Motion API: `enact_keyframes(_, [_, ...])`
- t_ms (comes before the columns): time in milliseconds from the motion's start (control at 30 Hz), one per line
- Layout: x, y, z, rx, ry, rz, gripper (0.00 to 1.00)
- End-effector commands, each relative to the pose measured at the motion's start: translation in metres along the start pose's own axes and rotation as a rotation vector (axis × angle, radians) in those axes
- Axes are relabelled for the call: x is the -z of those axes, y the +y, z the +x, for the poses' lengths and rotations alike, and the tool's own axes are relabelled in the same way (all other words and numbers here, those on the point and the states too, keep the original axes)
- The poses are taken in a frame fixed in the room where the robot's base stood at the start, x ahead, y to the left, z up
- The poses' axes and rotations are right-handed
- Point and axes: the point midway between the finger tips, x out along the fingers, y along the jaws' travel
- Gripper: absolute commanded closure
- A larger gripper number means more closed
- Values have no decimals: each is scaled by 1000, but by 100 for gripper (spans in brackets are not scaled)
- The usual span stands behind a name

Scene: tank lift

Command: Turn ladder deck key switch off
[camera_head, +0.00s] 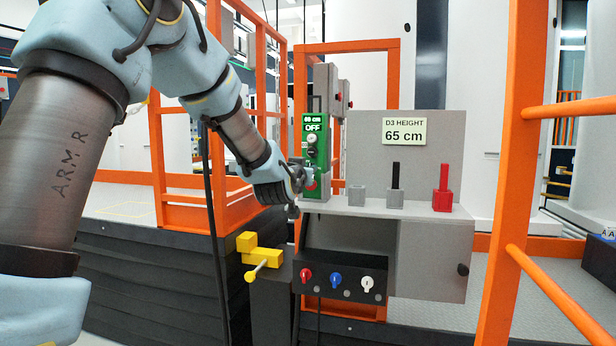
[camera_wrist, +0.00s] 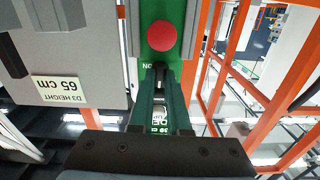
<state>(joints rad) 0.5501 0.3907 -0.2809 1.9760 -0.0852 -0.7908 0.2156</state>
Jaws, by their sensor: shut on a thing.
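The ladder deck control panel is a narrow green box (camera_head: 322,128) on the grey post. Its top display reads a height in cm and "OFF", with a pale round knob and small dark control below. A red round button (camera_wrist: 162,36) shows on the green face in the wrist view, where the picture is inverted. My gripper (camera_wrist: 160,80) reaches the panel, its dark fingers close together at the key switch (camera_wrist: 160,67), beside an "ON" label. It is shut on the key, which the fingers mostly hide. In the head view my gripper (camera_head: 303,178) is at the panel's lower part.
A grey board (camera_head: 440,165) reads "D3 HEIGHT 65 cm". The shelf (camera_head: 345,206) holds grey blocks and a red lever (camera_head: 442,188). Below is a black box (camera_head: 330,296) with red, blue and white knobs. Orange rails (camera_head: 517,150) and a yellow handle (camera_head: 260,252) stand nearby.

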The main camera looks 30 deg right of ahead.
Motion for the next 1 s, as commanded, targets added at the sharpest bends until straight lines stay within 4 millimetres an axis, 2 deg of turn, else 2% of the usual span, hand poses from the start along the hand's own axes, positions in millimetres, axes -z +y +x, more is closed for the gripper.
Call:
enact_keyframes(667, [-1, 0, 0, 0, -3, -66, 100])
enact_keyframes(700, [-1, 0, 0, 0, -3, -66, 83])
enact_keyframes(800, [-1, 0, 0, 0, -2, -66, 72])
enact_keyframes(1000, [0, 0, 0, 0, -1, -65, 72])
